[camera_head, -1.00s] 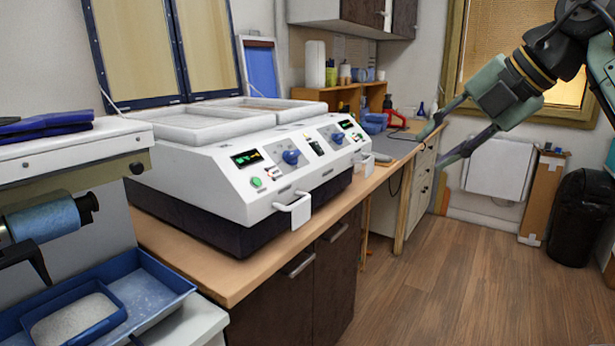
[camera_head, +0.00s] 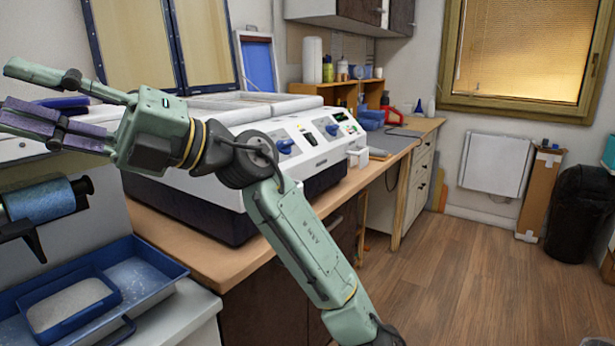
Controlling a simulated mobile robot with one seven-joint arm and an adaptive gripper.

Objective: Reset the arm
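My gripper (camera_head: 15,93) is at the left of the head view, with its fingers pointing left. The upper green finger and the lower purplish finger are spread apart, and nothing shows held between them. The gripper is in front of the left machine and the dark blue items (camera_head: 66,102) on its top, partly hiding them. I cannot tell whether it touches them. My arm rises from the bottom middle, across the front of the white double-tray machine (camera_head: 317,140), and hides much of its front panel.
Blue trays (camera_head: 172,276) with a grey-white fill are at the lower left, below my gripper. The wooden counter (camera_head: 180,238) runs under the white machine. A black bin (camera_head: 580,215) and cardboard box (camera_head: 538,194) stand at the right.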

